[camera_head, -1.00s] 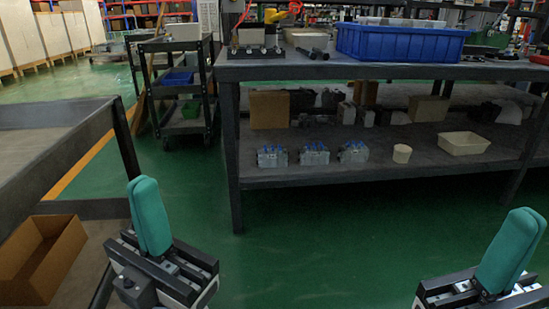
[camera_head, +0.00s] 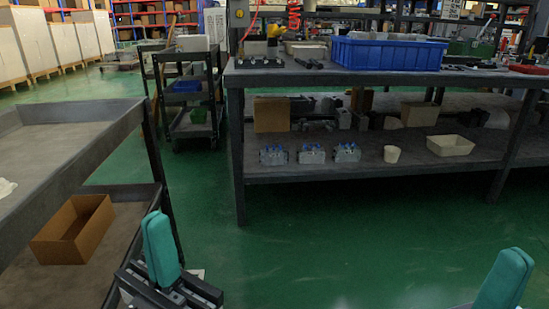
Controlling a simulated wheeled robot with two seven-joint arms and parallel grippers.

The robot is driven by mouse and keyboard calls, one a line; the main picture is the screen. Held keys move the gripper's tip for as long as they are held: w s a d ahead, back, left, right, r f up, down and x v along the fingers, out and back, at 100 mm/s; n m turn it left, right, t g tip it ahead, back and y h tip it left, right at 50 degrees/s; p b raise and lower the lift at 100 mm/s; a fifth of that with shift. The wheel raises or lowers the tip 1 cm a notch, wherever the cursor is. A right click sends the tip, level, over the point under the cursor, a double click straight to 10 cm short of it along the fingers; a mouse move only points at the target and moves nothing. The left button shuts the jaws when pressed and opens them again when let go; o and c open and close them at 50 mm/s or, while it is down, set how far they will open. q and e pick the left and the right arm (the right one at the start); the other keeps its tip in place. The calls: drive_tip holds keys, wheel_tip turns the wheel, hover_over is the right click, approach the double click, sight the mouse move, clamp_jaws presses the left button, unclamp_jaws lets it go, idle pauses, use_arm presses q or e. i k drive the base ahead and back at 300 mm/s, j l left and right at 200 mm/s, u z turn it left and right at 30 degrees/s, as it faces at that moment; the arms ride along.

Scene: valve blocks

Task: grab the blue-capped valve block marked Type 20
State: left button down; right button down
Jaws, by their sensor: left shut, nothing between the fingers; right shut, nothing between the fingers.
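Three grey valve blocks with blue caps stand in a row on the lower shelf of the workbench: a left one (camera_head: 273,154), a middle one (camera_head: 311,154) and a right one (camera_head: 347,152). Their markings are too small to read, so I cannot tell which is Type 20. My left gripper (camera_head: 160,248) is shut and empty at the lower left, well short of the shelf. My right gripper (camera_head: 506,277) is shut and empty at the lower right corner, partly cut off by the frame. Both are far from the blocks.
The workbench (camera_head: 300,172) holds a blue crate (camera_head: 388,54) on top. A white cup (camera_head: 391,154) and a cream tray (camera_head: 450,145) stand right of the blocks. A grey cart (camera_head: 60,150) with a cardboard box (camera_head: 73,230) is close on the left. Green floor ahead is clear.

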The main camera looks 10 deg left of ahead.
sight(273, 156)
drive_tip(key=i+l+z, duration=0.1)
drive_tip(key=i+l, duration=0.2)
drive_tip(key=i, duration=0.2)
drive_tip(key=i+l+z, duration=0.1)
drive_tip(key=i+l, duration=0.2)
drive_tip(key=i, duration=0.2)
drive_tip(key=i+j+z, duration=0.2)
drive_tip(key=i+j, duration=0.55)
drive_tip(key=i+j+z, duration=0.15)
drive_tip(key=i+j, duration=0.55)
drive_tip(key=j, duration=0.2)
